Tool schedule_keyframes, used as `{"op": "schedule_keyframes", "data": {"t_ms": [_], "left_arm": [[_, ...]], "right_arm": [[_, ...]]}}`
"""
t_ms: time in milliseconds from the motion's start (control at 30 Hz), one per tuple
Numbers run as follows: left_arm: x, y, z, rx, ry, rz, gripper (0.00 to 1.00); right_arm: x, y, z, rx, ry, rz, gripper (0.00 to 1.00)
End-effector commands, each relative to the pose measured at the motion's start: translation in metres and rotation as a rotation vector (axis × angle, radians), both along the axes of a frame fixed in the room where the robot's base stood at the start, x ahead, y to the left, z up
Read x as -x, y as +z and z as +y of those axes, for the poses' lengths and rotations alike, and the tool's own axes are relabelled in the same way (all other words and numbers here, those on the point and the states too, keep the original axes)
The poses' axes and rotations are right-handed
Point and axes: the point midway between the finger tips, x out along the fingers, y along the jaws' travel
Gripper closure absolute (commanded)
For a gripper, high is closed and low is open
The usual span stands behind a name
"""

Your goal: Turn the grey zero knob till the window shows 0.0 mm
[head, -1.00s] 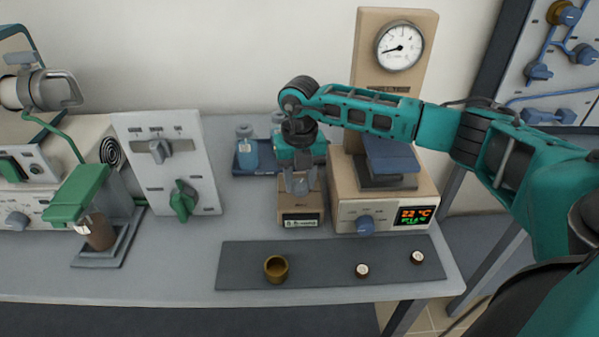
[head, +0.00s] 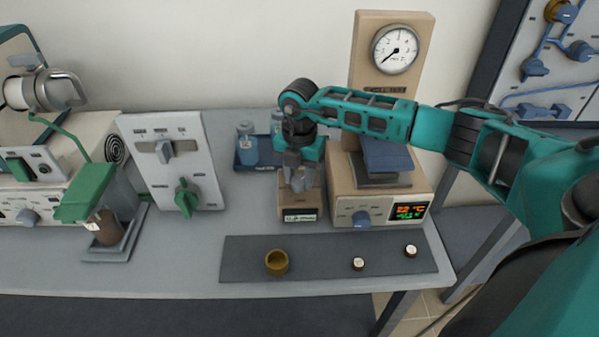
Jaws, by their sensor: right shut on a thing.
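A small tan box (head: 301,207) stands on the bench and has a display window (head: 301,216) low on its front; its figures are too small and blurred to read. My right gripper (head: 298,186) points down at the top of this box. It is shut on the grey zero knob, which is mostly hidden by the fingers. My left gripper is not in view.
A dial gauge (head: 395,49) is behind. Blue bottles (head: 247,147) stand behind left. A dark mat (head: 325,263) with a brass cup (head: 277,262) lies in front.

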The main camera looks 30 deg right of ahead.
Motion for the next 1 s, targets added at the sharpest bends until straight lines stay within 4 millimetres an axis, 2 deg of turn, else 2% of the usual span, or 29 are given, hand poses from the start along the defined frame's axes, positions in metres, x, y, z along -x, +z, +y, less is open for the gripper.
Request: {"op": "schedule_keyframes", "data": {"t_ms": [400, 433, 600, 700, 1000], "left_arm": [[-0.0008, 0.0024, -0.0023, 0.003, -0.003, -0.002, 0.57], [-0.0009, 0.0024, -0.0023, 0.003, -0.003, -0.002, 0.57], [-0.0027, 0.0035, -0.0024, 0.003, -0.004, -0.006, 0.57], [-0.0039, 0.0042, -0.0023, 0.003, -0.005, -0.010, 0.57], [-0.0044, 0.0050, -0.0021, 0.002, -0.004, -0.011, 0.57]], "right_arm": [[-0.0010, 0.0012, -0.0007, 0.001, -0.008, -0.004, 0.91], [-0.0010, 0.0012, -0.0007, 0.001, -0.008, -0.004, 0.59], [-0.0007, 0.0009, -0.0005, 0.001, -0.007, -0.003, 0.43], [-0.0005, 0.0006, -0.0004, 0.000, -0.007, -0.001, 0.35], [-0.0006, 0.0048, -0.0003, 0.000, -0.006, -0.002, 0.35]]}}
